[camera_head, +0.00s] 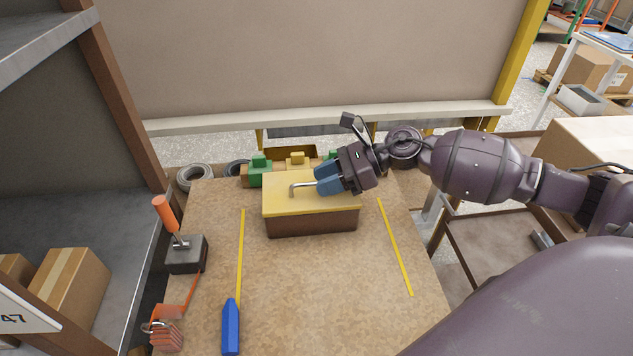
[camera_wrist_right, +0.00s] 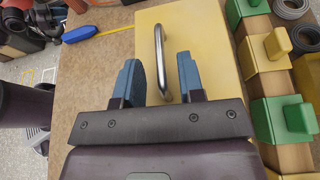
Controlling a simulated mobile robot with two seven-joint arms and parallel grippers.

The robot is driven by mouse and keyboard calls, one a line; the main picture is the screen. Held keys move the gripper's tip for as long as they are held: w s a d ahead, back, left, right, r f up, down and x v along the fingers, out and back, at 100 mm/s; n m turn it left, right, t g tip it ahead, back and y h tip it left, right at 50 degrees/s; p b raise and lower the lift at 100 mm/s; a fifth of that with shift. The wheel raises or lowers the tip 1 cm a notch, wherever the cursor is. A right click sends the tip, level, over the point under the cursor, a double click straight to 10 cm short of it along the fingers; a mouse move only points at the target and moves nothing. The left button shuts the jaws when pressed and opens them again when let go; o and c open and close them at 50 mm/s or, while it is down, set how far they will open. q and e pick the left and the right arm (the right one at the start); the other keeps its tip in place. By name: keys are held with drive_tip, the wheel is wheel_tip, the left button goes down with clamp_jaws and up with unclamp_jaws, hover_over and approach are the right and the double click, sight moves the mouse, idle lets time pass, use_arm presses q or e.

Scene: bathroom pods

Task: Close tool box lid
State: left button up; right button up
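The tool box (camera_head: 311,222) is a brown box standing on the work table. Its yellow lid (camera_head: 330,205) lies flat over the top and looks closed in the head view. A metal bar handle (camera_head: 303,187) is on the lid; it also shows in the right wrist view (camera_wrist_right: 160,60). My right gripper (camera_head: 322,181) is just over the lid at the handle's right end. In the right wrist view its blue fingers (camera_wrist_right: 162,80) are spread apart with the handle's near end between them, and they do not grip it. My left gripper is not in view.
Green and yellow blocks (camera_head: 260,170) line the table's back edge. A joystick box (camera_head: 186,254) with an orange handle stands at the left, above a padlock (camera_head: 165,333). The table right of the box is mostly clear.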

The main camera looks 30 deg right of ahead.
drive_tip(key=v, duration=0.8)
drive_tip(key=shift+d, duration=0.15)
drive_tip(key=shift+s, duration=0.1)
